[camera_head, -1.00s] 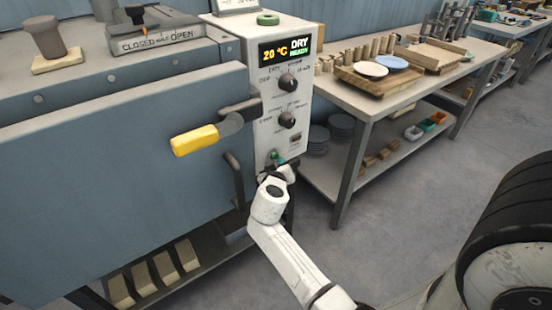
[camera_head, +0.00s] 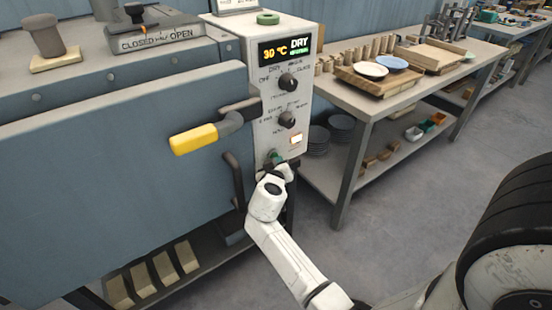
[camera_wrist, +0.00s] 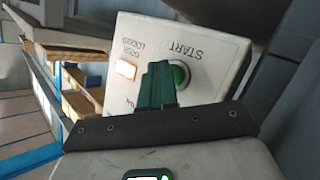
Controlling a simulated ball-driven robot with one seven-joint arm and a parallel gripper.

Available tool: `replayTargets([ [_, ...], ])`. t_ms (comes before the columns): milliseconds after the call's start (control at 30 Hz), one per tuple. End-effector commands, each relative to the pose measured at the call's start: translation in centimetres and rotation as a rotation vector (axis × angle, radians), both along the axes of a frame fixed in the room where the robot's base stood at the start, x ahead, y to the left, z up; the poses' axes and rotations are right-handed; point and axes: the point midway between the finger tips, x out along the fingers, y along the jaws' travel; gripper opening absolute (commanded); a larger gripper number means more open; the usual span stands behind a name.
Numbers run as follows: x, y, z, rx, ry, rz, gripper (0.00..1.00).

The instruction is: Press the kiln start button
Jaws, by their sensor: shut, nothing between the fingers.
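The start button (camera_wrist: 180,76) is a round green button on the kiln's pale control panel, beside upside-down START lettering in the wrist view. My gripper (camera_wrist: 160,70) has its green fingers shut and empty, with the tips at the button and partly covering it. I cannot tell whether they still press it. In the head view my gripper (camera_head: 276,160) is at the bottom of the control panel (camera_head: 266,110).
The blue kiln door (camera_head: 110,190) is shut-looking at left, with a yellow-gripped handle (camera_head: 195,139). A dark bar handle (camera_head: 236,180) stands close left of my wrist. A workbench (camera_head: 345,95) with plates and wood pieces is at right. Open floor lies between.

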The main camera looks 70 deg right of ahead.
Motion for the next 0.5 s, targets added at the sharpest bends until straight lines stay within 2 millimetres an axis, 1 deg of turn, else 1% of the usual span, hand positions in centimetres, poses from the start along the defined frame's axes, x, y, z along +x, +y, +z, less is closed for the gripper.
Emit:
replayTargets([
  [167,0.0,0.1,0.1,-0.001,-0.001,0.003,0.00],
  [500,-1.4,1.0,0.1,0.000,-0.002,0.002,0.00],
])
